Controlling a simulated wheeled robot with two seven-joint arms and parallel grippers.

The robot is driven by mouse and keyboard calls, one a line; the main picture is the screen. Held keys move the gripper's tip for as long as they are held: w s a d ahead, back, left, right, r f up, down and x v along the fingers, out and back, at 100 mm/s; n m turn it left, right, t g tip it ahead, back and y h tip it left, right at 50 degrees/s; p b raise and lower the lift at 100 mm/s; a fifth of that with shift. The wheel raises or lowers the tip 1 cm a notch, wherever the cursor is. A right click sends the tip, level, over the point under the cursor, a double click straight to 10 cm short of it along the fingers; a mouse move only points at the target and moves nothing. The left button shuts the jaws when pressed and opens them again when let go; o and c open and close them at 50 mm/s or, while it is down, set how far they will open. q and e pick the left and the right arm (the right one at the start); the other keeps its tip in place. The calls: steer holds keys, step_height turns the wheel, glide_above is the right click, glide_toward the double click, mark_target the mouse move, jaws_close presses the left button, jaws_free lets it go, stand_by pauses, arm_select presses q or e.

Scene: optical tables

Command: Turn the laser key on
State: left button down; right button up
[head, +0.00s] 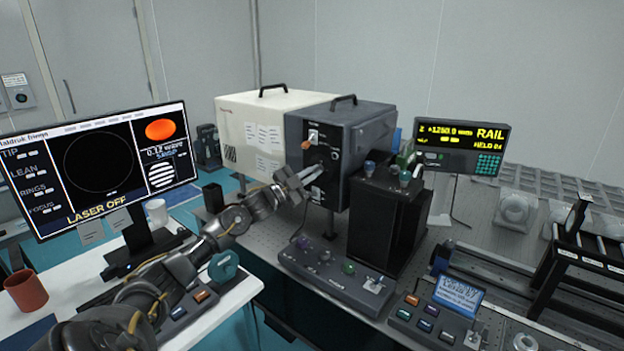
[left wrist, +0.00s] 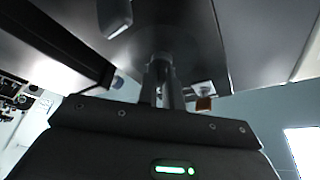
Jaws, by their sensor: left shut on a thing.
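The laser housing (head: 372,130) is a dark box with a handle on top, joined to a cream box. My left gripper (head: 312,173) reaches its front panel, with the fingertips against the lower part. In the left wrist view the two fingers (left wrist: 163,90) are closed together around a small dark round piece (left wrist: 160,64) on the panel, which I take to be the laser key. The fingers hide most of it, so its angle cannot be told. The monitor (head: 98,165) reads "LASER OFF". My right gripper is not in view.
An orange-tipped piece (head: 306,145) sticks out of the panel just above my fingers. A black block with knobs (head: 386,215) stands right of the housing. A control box (head: 335,275) lies in front. A red-brown mug (head: 26,291) stands at the left.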

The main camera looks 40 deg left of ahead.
arm_select(q)
steer(key=m+g, duration=0.1)
steer(key=m, duration=0.3)
steer(key=m+g+h+b, duration=0.1)
steer(key=m+g, duration=0.1)
steer(key=m, duration=0.3)
steer(key=shift+r+m, duration=0.1)
steer(key=shift+m, duration=0.2)
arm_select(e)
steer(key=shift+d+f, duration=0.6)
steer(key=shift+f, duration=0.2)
arm_select(q)
steer(key=shift+g, duration=0.3)
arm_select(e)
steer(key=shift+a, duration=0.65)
